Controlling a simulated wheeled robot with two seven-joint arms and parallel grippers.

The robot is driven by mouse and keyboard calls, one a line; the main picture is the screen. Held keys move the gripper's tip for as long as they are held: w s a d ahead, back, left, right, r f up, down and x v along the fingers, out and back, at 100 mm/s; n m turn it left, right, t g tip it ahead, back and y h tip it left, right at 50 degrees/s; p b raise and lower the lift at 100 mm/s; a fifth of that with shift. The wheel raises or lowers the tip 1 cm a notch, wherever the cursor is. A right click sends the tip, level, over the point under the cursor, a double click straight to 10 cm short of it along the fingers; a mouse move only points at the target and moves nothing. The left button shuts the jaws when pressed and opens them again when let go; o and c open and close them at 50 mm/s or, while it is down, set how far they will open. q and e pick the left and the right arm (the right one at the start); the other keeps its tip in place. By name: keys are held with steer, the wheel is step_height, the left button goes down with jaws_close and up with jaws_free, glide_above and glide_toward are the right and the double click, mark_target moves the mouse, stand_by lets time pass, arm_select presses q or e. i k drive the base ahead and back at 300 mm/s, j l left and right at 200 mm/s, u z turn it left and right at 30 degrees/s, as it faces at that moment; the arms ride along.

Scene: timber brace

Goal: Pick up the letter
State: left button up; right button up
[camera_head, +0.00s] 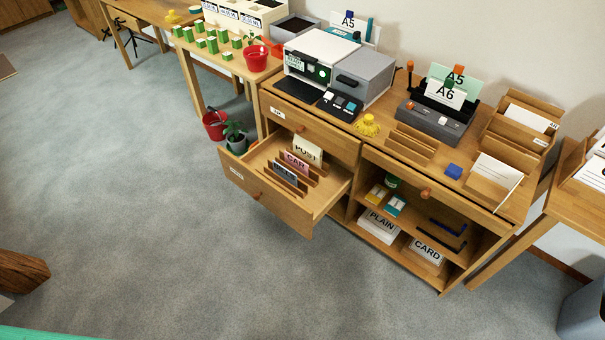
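No item can be told for sure as the letter. A white sheet (499,170) leans in a wooden holder at the right end of the desk. Another white paper (530,118) stands in a wooden rack behind it. More white paper (592,173) lies on the table at the right edge. A card marked POST (307,151) stands in the open drawer (265,205), behind cards marked CAR (296,161) and another dark one. Neither of my grippers shows in the head view.
The desk also holds a printer-like machine (308,67), a grey stand with A5 and A6 cards (435,120) and a yellow object (367,125). The drawer juts out over the floor. Open shelves hold PLAIN (378,228) and CARD (427,252) stacks. The grey floor (160,200) in front is clear.

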mark_target(290, 176)
steer(key=i+j+z, duration=0.1)
steer(key=z, duration=0.35)
steer(key=j+z, duration=0.25)
steer(key=z, duration=0.15)
steer(key=i+j+z, duration=0.1)
steer(key=j+z, duration=0.15)
steer(key=z, duration=0.2)
steer(key=j+z, duration=0.2)
steer(key=z, duration=0.2)
